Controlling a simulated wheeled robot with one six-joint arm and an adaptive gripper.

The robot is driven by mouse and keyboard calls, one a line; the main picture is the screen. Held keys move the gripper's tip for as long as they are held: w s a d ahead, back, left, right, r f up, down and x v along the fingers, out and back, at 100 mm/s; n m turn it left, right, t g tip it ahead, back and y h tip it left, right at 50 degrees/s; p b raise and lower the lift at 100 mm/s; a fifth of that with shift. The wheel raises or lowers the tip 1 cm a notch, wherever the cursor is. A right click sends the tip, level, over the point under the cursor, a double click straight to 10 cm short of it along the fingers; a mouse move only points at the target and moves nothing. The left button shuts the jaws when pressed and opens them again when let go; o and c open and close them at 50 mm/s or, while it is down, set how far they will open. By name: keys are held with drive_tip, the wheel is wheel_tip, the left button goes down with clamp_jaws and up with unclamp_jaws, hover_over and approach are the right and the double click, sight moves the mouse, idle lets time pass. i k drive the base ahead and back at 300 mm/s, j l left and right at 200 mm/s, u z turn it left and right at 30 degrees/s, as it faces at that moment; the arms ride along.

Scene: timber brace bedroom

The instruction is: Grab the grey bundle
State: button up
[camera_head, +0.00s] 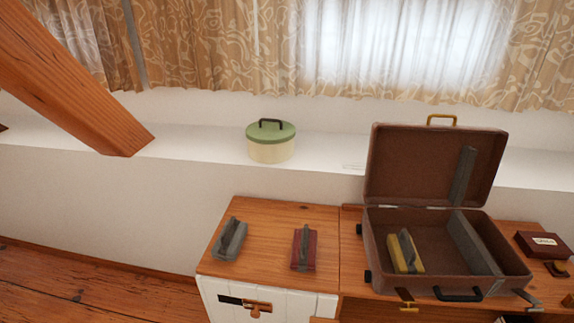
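The grey bundle (229,241) lies near the left end of the wooden cabinet top (268,226), with a raised grey piece along its upper side. It is fully visible, and nothing touches it from the sides. My gripper does not show in this view, so its place relative to the bundle and its state cannot be seen.
A dark red bundle (304,249) lies to the right of the grey one. An open brown suitcase (376,238) holds a yellow bundle (405,253). A green-lidded round box (271,142) stands on the white ledge behind. A slanted timber beam (70,80) crosses the upper left.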

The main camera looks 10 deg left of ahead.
sight(227, 246)
drive_tip(key=i+l+u, duration=0.6)
drive_tip(key=l+u, duration=0.2)
drive_tip(key=l, duration=0.15)
